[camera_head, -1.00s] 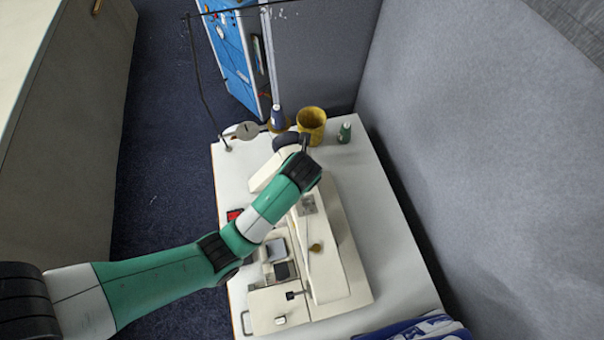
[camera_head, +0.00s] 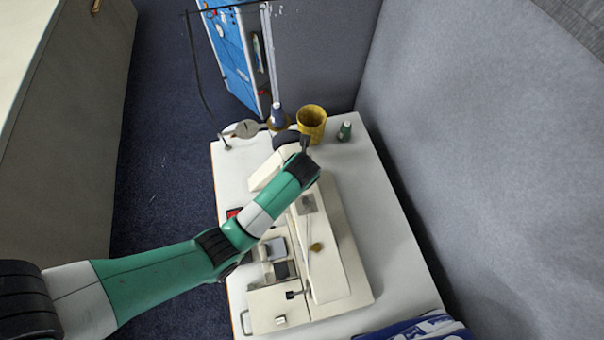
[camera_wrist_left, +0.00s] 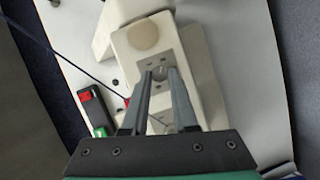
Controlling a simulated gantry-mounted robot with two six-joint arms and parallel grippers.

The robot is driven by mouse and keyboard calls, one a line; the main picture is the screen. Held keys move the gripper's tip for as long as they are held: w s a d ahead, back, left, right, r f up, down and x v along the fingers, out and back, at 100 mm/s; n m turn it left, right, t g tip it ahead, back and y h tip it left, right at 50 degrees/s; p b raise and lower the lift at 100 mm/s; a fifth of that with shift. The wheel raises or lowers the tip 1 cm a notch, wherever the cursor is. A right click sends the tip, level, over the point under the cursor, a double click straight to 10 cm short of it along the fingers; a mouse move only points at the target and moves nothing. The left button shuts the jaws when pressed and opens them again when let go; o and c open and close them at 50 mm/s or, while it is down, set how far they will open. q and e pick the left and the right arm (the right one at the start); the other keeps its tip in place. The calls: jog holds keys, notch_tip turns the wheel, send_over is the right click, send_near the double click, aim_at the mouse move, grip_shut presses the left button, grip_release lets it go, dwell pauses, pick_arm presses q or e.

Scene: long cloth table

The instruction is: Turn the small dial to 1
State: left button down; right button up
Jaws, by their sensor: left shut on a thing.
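A cream sewing machine (camera_head: 335,235) stands on a white table. In the left wrist view, the small grey dial (camera_wrist_left: 159,73) sits on the machine's cream face, below a larger round cream knob (camera_wrist_left: 143,35). My left gripper (camera_wrist_left: 160,74) is shut on the small dial, with one dark finger on each side of it. The numbers on the dial are too small to read. In the head view, my left gripper (camera_head: 304,144) is at the machine's far end, and the small dial is hidden. My right gripper is not in view.
A yellow cup (camera_head: 312,120), a green thread spool (camera_head: 345,131) and a blue spool (camera_head: 277,116) stand near the table's far end. A red and green switch (camera_wrist_left: 92,109) lies beside the machine. A grey partition wall (camera_head: 490,130) rises on the right.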

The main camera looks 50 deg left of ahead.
pick_arm(q)
jog(key=shift+n, duration=0.3)
jog(key=shift+w+d+r+n+g+p, duration=0.1)
jog(key=shift+n+g+p, duration=0.35)
jog(key=shift+n, duration=0.35)
jog(key=n+g+y, duration=0.1)
jog(key=n, duration=0.1)
jog(key=shift+w+n, duration=0.15)
jog(key=shift+n, duration=0.15)
jog(key=n+b, duration=0.1)
jog(key=n+g+b, duration=0.1)
jog(key=n, duration=0.1)
jog(key=shift+w+f+n, duration=0.15)
jog(key=shift+f+n, duration=0.05)
jog(key=shift+n, duration=0.1)
jog(key=shift+w+r+n+g+b, duration=0.15)
jog(key=shift+n+g+b, duration=0.7)
jog(key=shift+n+b, duration=0.85)
jog(key=c, duration=0.7)
grip_release()
